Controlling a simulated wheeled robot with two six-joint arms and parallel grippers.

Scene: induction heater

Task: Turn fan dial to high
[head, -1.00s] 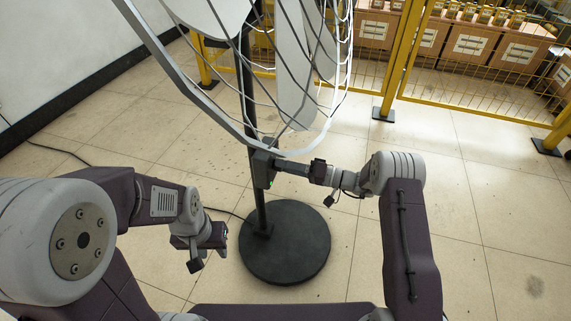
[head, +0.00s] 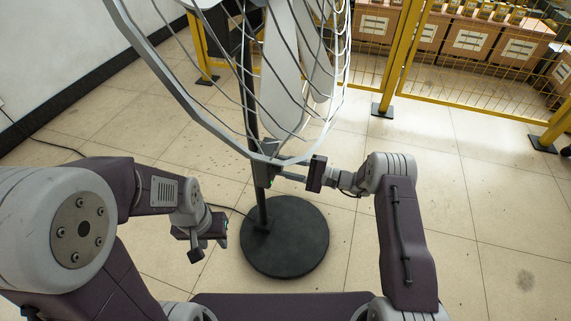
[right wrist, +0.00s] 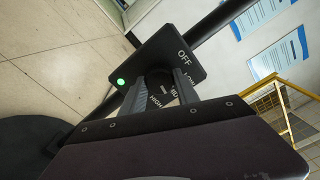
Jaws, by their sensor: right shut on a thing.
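The fan's dark control box (head: 264,172) sits on its pole below the white grille in the head view. In the right wrist view the box (right wrist: 180,48) shows OFF, LOW and HIGH labels, another partly covered label and a lit green light. My right gripper (right wrist: 160,84) is shut on the round dark fan dial (right wrist: 158,78), with one finger on each side. The fingers partly hide the dial and labels, so its exact setting is unclear. My left gripper (head: 197,248) hangs to the left of the pole, away from the fan; its finger gap is unclear.
The fan's grille (head: 185,88) fills the upper middle, close above my right gripper. Its round black base (head: 285,245) stands on the tiled floor. A yellow fence (head: 400,65) and boxes (head: 468,38) stand behind. Floor to the right is free.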

